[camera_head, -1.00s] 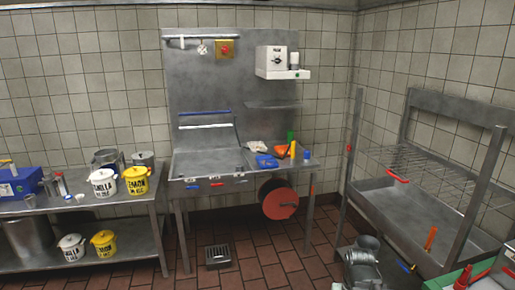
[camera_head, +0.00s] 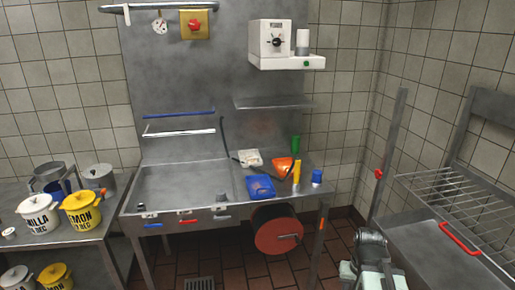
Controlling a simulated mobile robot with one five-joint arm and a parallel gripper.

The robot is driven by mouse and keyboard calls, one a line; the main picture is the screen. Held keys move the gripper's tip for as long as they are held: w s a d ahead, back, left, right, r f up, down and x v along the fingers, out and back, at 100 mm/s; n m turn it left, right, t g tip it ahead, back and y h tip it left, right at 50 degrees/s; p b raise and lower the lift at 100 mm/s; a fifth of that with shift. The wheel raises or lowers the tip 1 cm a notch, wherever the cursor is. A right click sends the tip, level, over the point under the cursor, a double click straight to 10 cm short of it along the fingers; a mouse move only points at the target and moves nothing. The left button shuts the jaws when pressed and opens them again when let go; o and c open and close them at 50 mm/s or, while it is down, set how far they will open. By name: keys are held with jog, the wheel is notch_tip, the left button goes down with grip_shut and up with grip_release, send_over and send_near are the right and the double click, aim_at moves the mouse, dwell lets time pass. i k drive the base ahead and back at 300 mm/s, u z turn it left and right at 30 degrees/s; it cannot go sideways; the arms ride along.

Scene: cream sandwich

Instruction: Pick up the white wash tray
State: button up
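A small white, tray-like object (camera_head: 250,158) lies on the right part of the steel work table (camera_head: 180,188), behind a blue tray (camera_head: 260,187). It is small in the picture, and I cannot tell for sure that it is the white wash tray. Part of my arm shows at the bottom right, well short of the table and apart from everything on it. I cannot make out gripper fingers there, nor anything held.
An orange scoop-like thing (camera_head: 286,167), a yellow bottle (camera_head: 297,172) and a green one (camera_head: 295,145) stand near the white object. A red drum (camera_head: 278,236) hangs under the table. A steel sink with a wire rack (camera_head: 450,195) is at right. Labelled buckets (camera_head: 82,211) stand left.

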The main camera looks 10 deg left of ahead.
aim_at(250, 155)
jog(key=z, duration=0.05)
jog(key=i, duration=1.6)
jog(key=u, duration=2.6)
jog(key=i, duration=0.55)
jog(key=z, duration=0.05)
